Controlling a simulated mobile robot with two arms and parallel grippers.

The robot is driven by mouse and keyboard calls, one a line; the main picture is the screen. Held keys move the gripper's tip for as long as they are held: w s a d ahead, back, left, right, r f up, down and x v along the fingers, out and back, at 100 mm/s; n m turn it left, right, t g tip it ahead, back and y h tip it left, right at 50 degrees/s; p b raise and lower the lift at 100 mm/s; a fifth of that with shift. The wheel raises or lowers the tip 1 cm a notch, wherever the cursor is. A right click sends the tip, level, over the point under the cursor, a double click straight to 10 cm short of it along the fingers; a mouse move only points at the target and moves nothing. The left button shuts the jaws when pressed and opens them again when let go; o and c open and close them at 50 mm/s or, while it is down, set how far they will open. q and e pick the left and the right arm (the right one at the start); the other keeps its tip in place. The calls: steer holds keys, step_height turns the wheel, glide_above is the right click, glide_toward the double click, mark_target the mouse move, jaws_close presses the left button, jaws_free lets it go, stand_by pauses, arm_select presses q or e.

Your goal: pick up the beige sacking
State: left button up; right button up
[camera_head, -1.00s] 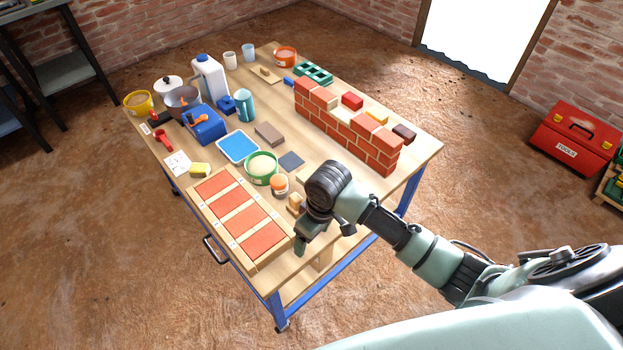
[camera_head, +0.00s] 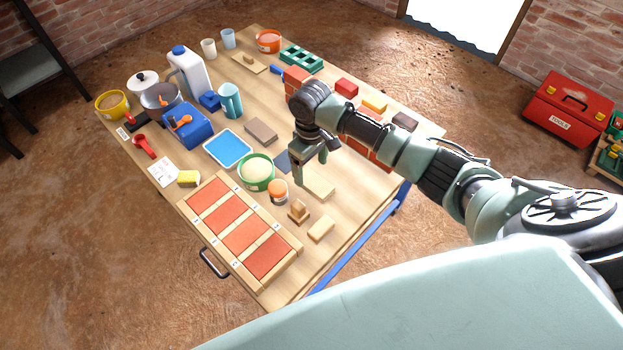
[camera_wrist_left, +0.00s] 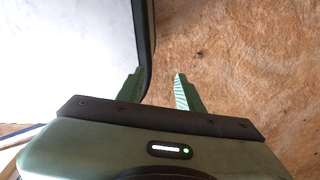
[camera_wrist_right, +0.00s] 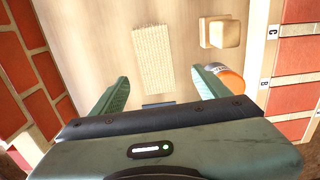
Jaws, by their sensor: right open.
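The beige sacking (camera_wrist_right: 153,58) is a flat woven rectangle on the table. In the right wrist view it lies ahead of and partly between the fingers of my right gripper (camera_wrist_right: 160,76). In the head view the sacking (camera_head: 319,187) shows just right of and below my right gripper (camera_head: 309,173), which is open and empty above the table. The hand hides a little of the area behind it. My left gripper (camera_wrist_left: 160,75) is open and empty in its wrist view, with bare floor beyond; it is outside the head view.
A wooden block with a grip (camera_head: 299,212), an orange-topped jar (camera_head: 278,190) and a dark pad (camera_head: 286,161) lie near the sacking. The brick wall (camera_head: 366,150) stands to its right. A tray of red panels (camera_head: 215,190) lies to its left.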

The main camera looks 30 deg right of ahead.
mark_target(313, 181)
steer(key=shift+s+d+f, duration=0.15)
steer(key=shift+s+f, duration=0.05)
steer(key=shift+f, duration=0.8)
steer(key=f, duration=0.3)
steer(key=shift+w+d+f, duration=0.15)
steer(key=shift+d+f, duration=0.05)
steer(key=shift+f, duration=0.3)
steer(key=c, duration=1.2)
steer(key=shift+c, duration=1.2)
arm_select(q)
steer(key=shift+s+a+f, duration=0.1)
steer(key=shift+s+f, duration=0.05)
steer(key=shift+s, duration=0.35)
steer(key=shift+s+a+f, duration=0.1)
steer(key=shift+s+f, duration=0.05)
steer(key=shift+s, duration=0.35)
steer(key=shift+s, duration=0.1)
arm_select(e)
steer(key=shift+r, duration=0.15)
